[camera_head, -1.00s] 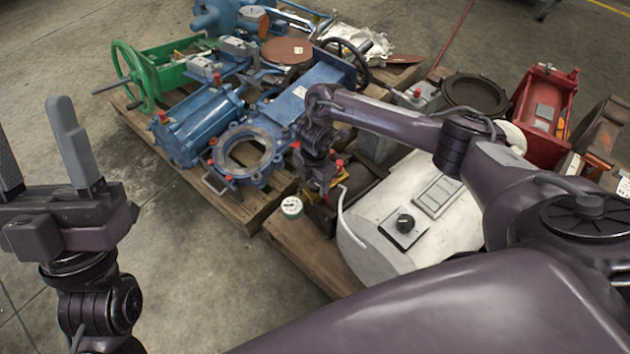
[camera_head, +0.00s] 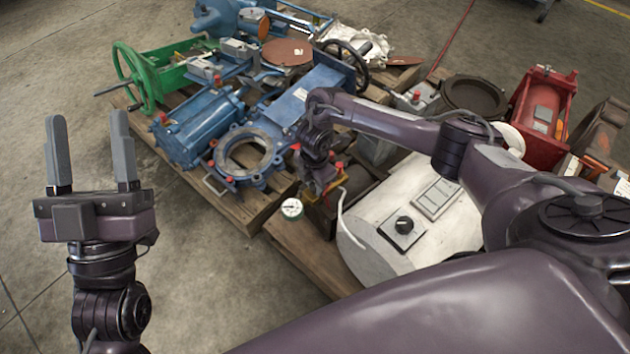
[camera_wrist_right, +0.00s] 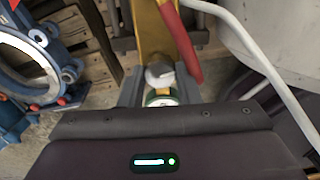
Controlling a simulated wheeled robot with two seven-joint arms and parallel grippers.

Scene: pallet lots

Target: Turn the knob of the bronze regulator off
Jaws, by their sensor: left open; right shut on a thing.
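The bronze regulator (camera_head: 331,187) is a small yellowish body on the pallet in the head view, partly hidden by my right gripper. A round white gauge with a green rim (camera_head: 292,208) shows just left of it. In the right wrist view, the regulator's bronze body (camera_wrist_right: 154,30) runs up from between my fingers. My right gripper (camera_wrist_right: 159,92) is shut on a pale grey rounded part, seemingly the knob (camera_wrist_right: 159,74); a green-and-white round part shows just below it. The knob's turn position cannot be told. My left gripper (camera_head: 92,155) is open and empty over bare floor.
A white tank (camera_head: 405,255) with a black dial stands right of the regulator. A thin white pipe (camera_wrist_right: 250,55) passes close to my right gripper. A blue valve (camera_head: 245,155) and a green frame with handwheel (camera_head: 140,78) lie further left. Floor at left is clear.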

